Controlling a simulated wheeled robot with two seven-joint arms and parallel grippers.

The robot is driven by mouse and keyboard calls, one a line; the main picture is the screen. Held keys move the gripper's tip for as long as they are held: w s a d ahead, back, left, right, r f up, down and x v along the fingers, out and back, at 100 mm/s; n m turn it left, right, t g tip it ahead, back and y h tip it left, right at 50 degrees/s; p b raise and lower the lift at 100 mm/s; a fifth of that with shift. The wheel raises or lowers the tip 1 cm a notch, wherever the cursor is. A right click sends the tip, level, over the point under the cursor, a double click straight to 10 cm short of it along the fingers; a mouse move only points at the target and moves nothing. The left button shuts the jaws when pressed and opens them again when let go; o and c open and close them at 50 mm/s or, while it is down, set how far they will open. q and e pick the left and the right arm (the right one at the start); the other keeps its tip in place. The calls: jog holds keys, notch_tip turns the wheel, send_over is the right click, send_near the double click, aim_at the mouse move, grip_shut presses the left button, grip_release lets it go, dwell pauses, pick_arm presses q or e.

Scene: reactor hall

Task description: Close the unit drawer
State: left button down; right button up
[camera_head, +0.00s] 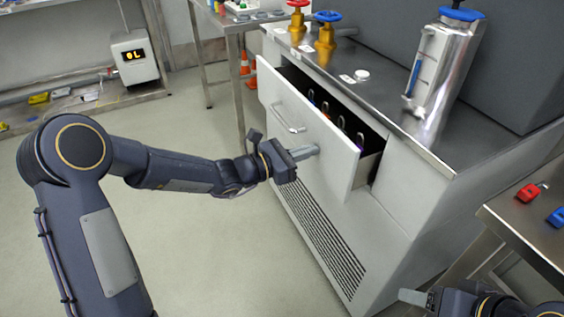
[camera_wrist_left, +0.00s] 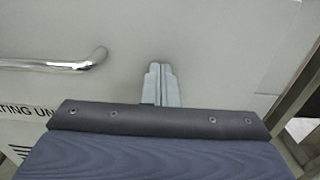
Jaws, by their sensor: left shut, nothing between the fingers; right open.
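The unit drawer (camera_head: 306,128) is partly open in the white cabinet, with several items showing inside it. Its chrome handle (camera_head: 287,118) is on the front panel; the handle also shows at the left of the left wrist view (camera_wrist_left: 62,64). My left gripper (camera_head: 313,150) is shut and empty, its fingertips at the drawer front to the right of the handle. In the left wrist view the closed fingers (camera_wrist_left: 160,80) point at the panel; I cannot tell whether they touch it. My right gripper (camera_head: 408,296) is at the bottom right, partly cut off, away from the drawer.
The cabinet's metal top (camera_head: 392,112) carries a red valve (camera_head: 299,18), a blue valve (camera_head: 327,32) and a metal canister (camera_head: 441,70). A table (camera_head: 520,222) with red and blue pieces stands at the right. The floor (camera_head: 215,255) left of the cabinet is clear.

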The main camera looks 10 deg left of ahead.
pick_arm(q)
jog(key=b+x, duration=0.1)
jog(key=x, duration=0.6)
jog(key=shift+w+d, duration=0.1)
jog(key=shift+d, duration=0.05)
jog(key=shift+r, duration=0.25)
